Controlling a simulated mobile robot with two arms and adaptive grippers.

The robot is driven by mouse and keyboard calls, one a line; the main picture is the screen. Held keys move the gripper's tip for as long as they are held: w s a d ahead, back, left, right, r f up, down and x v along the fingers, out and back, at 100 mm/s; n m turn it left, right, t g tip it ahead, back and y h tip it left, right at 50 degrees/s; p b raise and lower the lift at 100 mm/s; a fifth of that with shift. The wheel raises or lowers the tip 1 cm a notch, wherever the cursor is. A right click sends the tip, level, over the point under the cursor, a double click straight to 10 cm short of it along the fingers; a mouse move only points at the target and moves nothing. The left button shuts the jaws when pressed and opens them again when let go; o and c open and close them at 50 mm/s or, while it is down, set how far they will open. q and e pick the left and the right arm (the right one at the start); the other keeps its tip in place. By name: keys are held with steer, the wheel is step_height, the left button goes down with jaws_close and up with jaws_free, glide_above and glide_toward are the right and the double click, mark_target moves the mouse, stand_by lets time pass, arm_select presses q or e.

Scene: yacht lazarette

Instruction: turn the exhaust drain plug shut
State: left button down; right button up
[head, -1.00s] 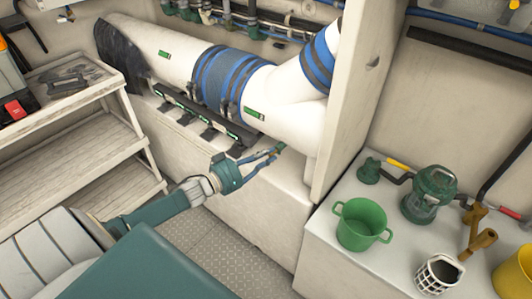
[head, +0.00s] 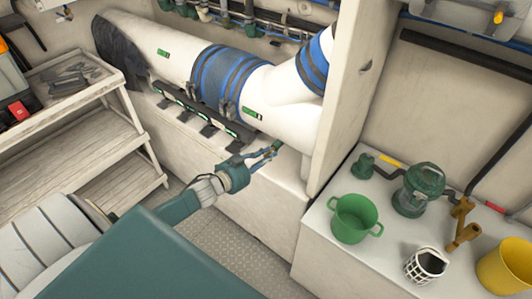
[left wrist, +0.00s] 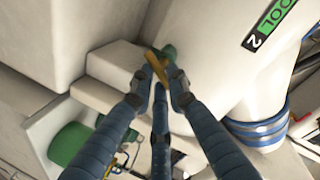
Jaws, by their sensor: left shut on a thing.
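The exhaust drain plug (head: 278,146) is a small green piece low on the white exhaust pipe (head: 290,116). In the left wrist view the green body (left wrist: 169,51) carries a yellow-brown bar (left wrist: 157,65) that points down between my fingertips. My left gripper (head: 270,153) reaches up from the lower left. In the left wrist view its blue fingers (left wrist: 158,83) are shut on the plug's bar, which they partly hide. The exact angle of the bar is hard to read. My right gripper is out of view.
A pale upright panel (head: 348,105) stands just right of the plug. Right of it, a green bucket (head: 353,221), a green strainer (head: 421,189) and a white basket (head: 424,266) stand on a pale ledge. A wooden shelf unit (head: 95,130) is at left.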

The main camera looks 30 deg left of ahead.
arm_select(q)
steer(key=shift+d+f+m+y+b, duration=0.15)
steer(key=shift+m+y+b, duration=0.45)
steer(key=shift+m, duration=0.85)
steer(key=shift+a+f+m+y+b, duration=0.15)
steer(key=shift+m+y+b, duration=0.45)
steer(key=shift+m, duration=0.9)
steer(key=shift+d+f+m+y+b, duration=0.2)
steer(key=shift+m+y+b, duration=0.4)
steer(key=shift+m, duration=0.85)
steer(key=c, duration=1.7)
jaws_free()
steer(key=shift+o, duration=0.3)
steer(key=shift+s, duration=0.1)
